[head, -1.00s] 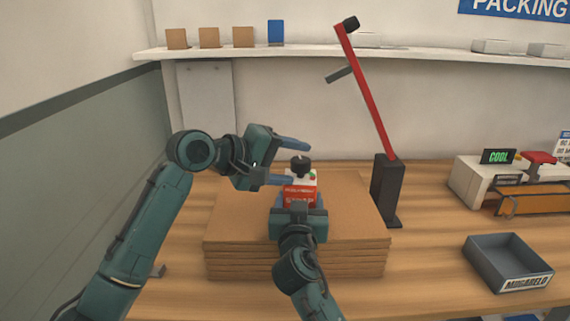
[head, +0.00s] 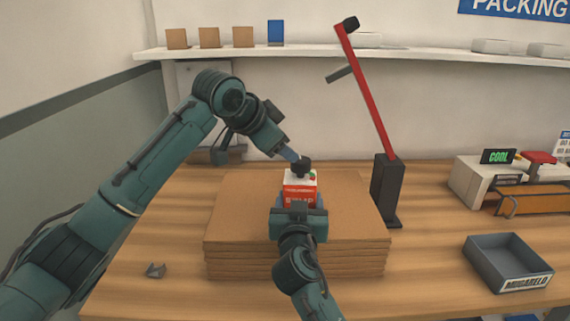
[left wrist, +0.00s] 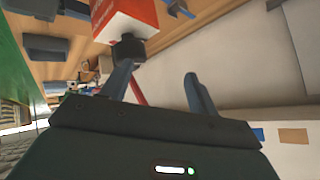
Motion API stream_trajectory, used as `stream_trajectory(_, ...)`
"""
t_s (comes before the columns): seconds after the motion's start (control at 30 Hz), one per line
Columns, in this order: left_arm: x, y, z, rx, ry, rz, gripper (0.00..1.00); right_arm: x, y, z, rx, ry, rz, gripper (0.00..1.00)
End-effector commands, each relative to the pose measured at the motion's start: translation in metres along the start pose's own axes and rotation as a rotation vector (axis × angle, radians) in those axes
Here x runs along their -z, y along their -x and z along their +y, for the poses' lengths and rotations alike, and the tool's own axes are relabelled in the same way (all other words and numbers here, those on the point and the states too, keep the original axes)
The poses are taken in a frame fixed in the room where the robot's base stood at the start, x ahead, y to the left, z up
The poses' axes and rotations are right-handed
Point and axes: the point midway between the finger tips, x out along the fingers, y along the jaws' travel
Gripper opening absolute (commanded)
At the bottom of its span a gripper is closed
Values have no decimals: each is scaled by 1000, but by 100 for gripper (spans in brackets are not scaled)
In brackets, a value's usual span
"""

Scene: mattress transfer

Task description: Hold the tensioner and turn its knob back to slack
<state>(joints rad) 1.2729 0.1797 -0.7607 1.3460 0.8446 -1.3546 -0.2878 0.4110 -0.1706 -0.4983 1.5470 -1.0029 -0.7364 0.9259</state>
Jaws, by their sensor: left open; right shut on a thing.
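The tensioner (head: 299,188) is a small red and white box with a black knob (head: 302,164) on top. It stands upright at the stack of brown boards. My right gripper (head: 300,200) is shut on its sides from the front. My left gripper (head: 291,155) is open beside the knob, at its upper left. In the left wrist view, the tensioner (left wrist: 125,18) and knob (left wrist: 128,48) appear at the top. One finger of the left gripper (left wrist: 158,70) is at or very near the knob. The other is apart to the right, so the knob is not clearly between them.
The stack of brown boards (head: 235,235) lies on the wooden table. A dark post with a red lever arm (head: 370,95) stands just right of it. A grey tray (head: 480,270) and a sealing machine (head: 470,180) are further right.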

Motion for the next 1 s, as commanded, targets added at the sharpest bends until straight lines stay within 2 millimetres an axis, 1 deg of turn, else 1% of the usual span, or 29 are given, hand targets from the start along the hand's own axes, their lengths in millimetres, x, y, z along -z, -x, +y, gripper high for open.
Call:
stream_trajectory(0.03,1,2,-4,17,-75,-23,60,4,0,0,2,-1,8,15)
stream_trajectory(0.33,-1,6,-25,83,-550,-207,60,4,0,0,2,-1,8,15)
stream_trajectory(0.5,-2,3,-29,86,-827,-359,60,4,0,0,2,-1,8,15)
stream_trajectory(0.6,-1,-5,-19,66,-1007,-486,60,4,0,0,2,-1,8,15)
stream_trajectory(0.67,0,-8,-16,55,-1112,-567,60,4,0,0,2,-1,8,15)
stream_trajectory(0.8,5,-20,10,19,-1310,-755,60,4,0,0,2,-1,8,15)
stream_trajectory(1.0,18,-24,47,-1,-1507,-989,60,4,0,0,2,-1,8,15)
